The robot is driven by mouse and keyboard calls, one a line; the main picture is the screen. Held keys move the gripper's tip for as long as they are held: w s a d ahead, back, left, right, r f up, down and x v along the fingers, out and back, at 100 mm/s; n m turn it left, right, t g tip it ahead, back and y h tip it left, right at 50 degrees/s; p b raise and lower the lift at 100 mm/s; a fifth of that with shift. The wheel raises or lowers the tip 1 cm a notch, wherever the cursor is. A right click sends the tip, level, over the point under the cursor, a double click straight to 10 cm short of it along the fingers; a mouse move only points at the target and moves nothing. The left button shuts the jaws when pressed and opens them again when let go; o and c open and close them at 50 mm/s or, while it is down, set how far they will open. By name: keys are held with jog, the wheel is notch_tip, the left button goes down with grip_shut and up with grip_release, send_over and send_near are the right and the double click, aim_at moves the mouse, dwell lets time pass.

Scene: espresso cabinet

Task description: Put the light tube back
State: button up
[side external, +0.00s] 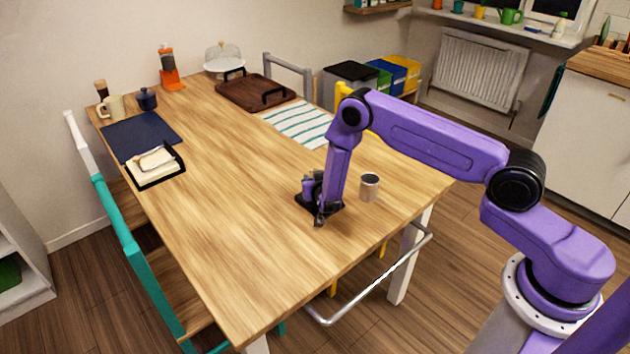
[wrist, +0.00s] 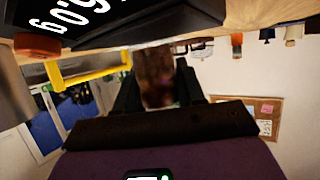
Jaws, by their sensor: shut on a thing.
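My gripper (side external: 319,212) is low over the near right part of the wooden table in the side view, pointing down. In the wrist view its two dark fingers (wrist: 158,82) are closed on a blurred brownish, tube-like thing (wrist: 157,68). The held thing is hidden in the side view, and I cannot tell whether it touches the table. A grey open-topped cup (side external: 369,188) stands upright just right of my gripper. In the wrist view a black device (wrist: 178,18) with white digits is close beyond the fingers.
The wooden table (side external: 225,210) is clear left of and in front of my gripper. A striped cloth (side external: 298,124) and a dark tray (side external: 255,92) lie farther back. A napkin holder (side external: 155,166) and a dark blue mat (side external: 140,136) are at the left.

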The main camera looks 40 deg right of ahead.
jog(key=shift+f, duration=0.2)
jog(key=o, duration=1)
jog(key=shift+o, duration=0.2)
